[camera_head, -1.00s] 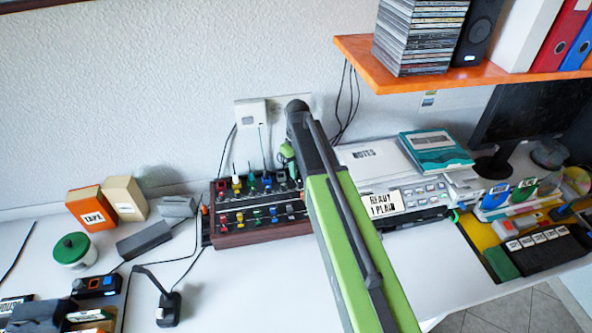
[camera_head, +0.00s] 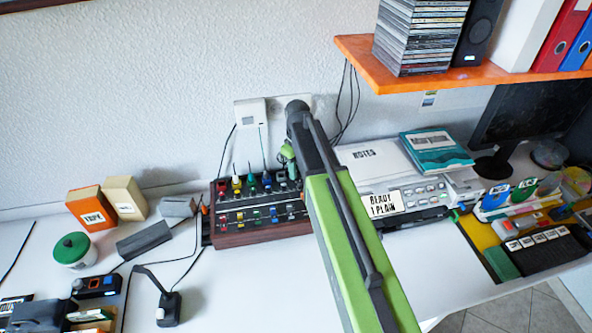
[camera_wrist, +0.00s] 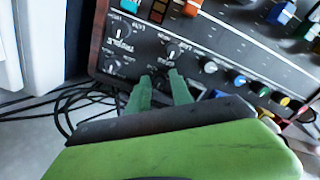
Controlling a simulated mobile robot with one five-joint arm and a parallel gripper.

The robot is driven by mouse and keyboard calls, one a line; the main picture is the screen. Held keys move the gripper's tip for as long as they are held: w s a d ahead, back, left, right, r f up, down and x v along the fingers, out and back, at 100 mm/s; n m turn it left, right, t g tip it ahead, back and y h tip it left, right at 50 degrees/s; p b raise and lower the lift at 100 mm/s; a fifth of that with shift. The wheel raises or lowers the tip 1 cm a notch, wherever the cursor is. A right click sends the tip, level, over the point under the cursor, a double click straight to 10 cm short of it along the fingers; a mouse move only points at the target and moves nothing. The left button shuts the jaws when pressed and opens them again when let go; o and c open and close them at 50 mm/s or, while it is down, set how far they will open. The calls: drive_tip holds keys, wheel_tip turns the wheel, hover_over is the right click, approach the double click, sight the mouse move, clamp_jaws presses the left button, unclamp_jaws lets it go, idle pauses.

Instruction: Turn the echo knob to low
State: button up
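The mixer-like panel (camera_head: 258,231), dark with reddish-brown sides, stands on the desk against the wall. The wrist view shows its dark face (camera_wrist: 138,52) with white lettering, too blurred to read surely, so I cannot tell which knob is echo. My gripper (camera_wrist: 161,76) points its two green fingers at the panel, with a gap between them. A small dark knob (camera_wrist: 160,80) shows in that gap, partly hidden; I cannot tell whether the fingers touch it. Another dark knob (camera_wrist: 173,50) sits just beyond the fingertips. In the head view my arm hides the panel's right end.
A grey-white knob (camera_wrist: 210,67) and a blue-capped knob (camera_wrist: 239,81) lie right of the fingers. Black cables (camera_wrist: 75,105) run by the panel's left edge. In the head view, an orange shelf (camera_head: 450,78) overhangs the right side. Free desk lies in front of the panel.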

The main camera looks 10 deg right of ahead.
wheel_tip(320, 180, up, 8)
drive_tip(key=p, duration=0.8)
drive_tip(key=shift+r, duration=0.1)
